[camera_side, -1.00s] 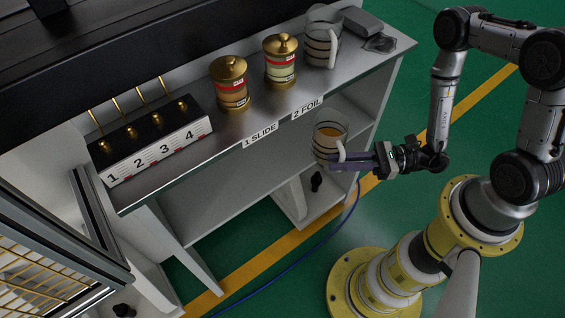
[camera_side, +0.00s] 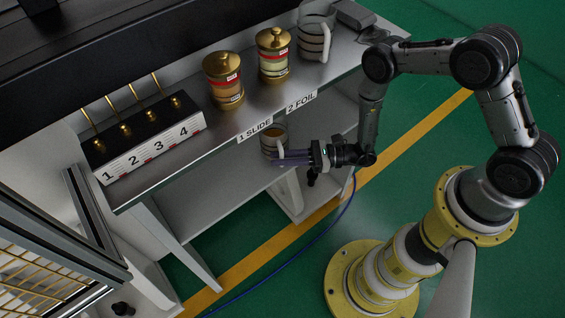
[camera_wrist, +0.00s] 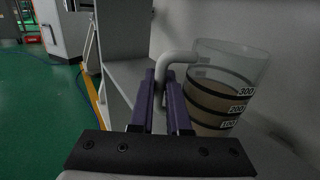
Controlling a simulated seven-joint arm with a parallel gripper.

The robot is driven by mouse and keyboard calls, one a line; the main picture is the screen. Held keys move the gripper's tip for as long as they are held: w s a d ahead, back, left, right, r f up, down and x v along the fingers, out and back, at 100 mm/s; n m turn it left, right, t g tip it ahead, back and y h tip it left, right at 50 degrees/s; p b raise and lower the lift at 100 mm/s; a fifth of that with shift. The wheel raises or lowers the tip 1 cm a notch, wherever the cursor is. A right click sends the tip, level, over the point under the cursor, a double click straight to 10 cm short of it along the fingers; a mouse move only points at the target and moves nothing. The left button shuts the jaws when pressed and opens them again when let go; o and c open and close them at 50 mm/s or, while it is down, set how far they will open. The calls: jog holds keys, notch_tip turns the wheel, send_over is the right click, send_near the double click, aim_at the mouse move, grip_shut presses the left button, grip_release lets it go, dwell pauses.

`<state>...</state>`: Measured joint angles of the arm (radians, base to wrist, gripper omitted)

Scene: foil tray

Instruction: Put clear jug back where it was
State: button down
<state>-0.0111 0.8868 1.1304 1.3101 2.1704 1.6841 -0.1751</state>
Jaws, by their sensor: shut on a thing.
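A clear jug (camera_side: 273,145) with brown liquid hangs from my gripper (camera_side: 282,157), in front of the bench and just below its labelled top edge in the side view. In the wrist view, the jug (camera_wrist: 218,95) is upright, with dark bands and marks 100, 200 and 300. My gripper (camera_wrist: 160,95) is shut on its pale handle (camera_wrist: 178,60). The purple fingers hide part of the handle. A second clear banded jug (camera_side: 314,45) stands on the bench top at the back right. Its contents cannot be made out.
The grey bench top (camera_side: 213,133) carries two brass-lidded canisters (camera_side: 223,82) (camera_side: 273,55) and a block numbered 1 to 4 (camera_side: 150,150). Front labels read "1 SLIDE" (camera_side: 254,131) and "2 FOIL" (camera_side: 301,102). An open lower shelf (camera_side: 215,190) lies under the top.

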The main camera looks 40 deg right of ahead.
jog(key=shift+f, duration=1.3)
jog(key=c, duration=0.9)
grip_release()
jog(key=shift+s+f, duration=0.1)
jog(key=v, duration=1.2)
